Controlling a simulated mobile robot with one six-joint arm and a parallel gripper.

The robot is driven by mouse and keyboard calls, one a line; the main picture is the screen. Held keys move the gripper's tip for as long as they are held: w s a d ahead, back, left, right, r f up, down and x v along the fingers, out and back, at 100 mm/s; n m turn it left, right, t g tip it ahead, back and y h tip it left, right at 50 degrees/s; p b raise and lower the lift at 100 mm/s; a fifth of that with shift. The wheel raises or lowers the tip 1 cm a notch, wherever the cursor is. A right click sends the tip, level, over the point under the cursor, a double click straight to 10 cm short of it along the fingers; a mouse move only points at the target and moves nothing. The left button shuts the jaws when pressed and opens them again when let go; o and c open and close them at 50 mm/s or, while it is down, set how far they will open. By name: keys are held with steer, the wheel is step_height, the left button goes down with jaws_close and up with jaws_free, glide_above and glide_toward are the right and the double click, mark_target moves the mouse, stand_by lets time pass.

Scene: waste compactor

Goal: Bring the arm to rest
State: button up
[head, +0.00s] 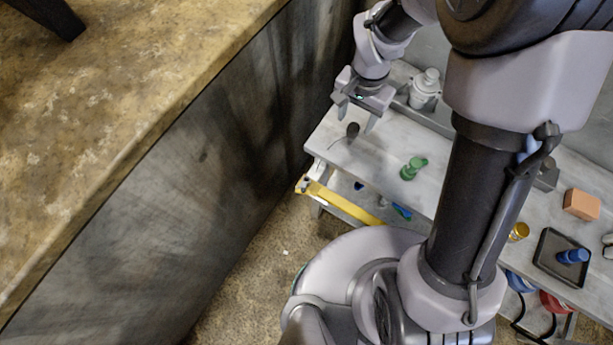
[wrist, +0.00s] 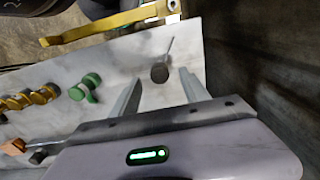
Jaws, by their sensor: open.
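My gripper (head: 356,114) hangs above the left end of a pale grey bench (head: 330,130), with its fingers pointing down. Its two fingers are spread apart with nothing between them. In the wrist view my gripper (wrist: 158,85) also shows open and empty. A small dark round piece with a thin stem (head: 352,130) lies on the bench close to the fingertips. It also shows in the wrist view (wrist: 160,72), just beyond the gap between the fingers, apart from them. My arm crosses the right half of the head view and hides part of the bench.
A green piece (head: 411,169), an orange block (head: 581,204) and a black tray (head: 548,262) are on the bench. A white bottle (head: 425,88) stands behind. A yellow bar (head: 340,203) runs along the front.

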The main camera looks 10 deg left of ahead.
step_height(320, 180, up, 14)
steer(key=p, duration=0.4)
steer(key=s+d+r+t+y+b, duration=0.1)
steer(key=s+d+t+b, duration=0.2)
steer(key=s+b, duration=0.2)
steer(key=s+d+r+t+y+b, duration=0.1)
steer(key=s+b, duration=0.4)
steer(key=s, duration=0.5)
steer(key=shift+s+d+r+t, duration=0.2)
steer(key=shift+d+r+t, duration=0.55)
steer(key=shift+d+t, duration=0.25)
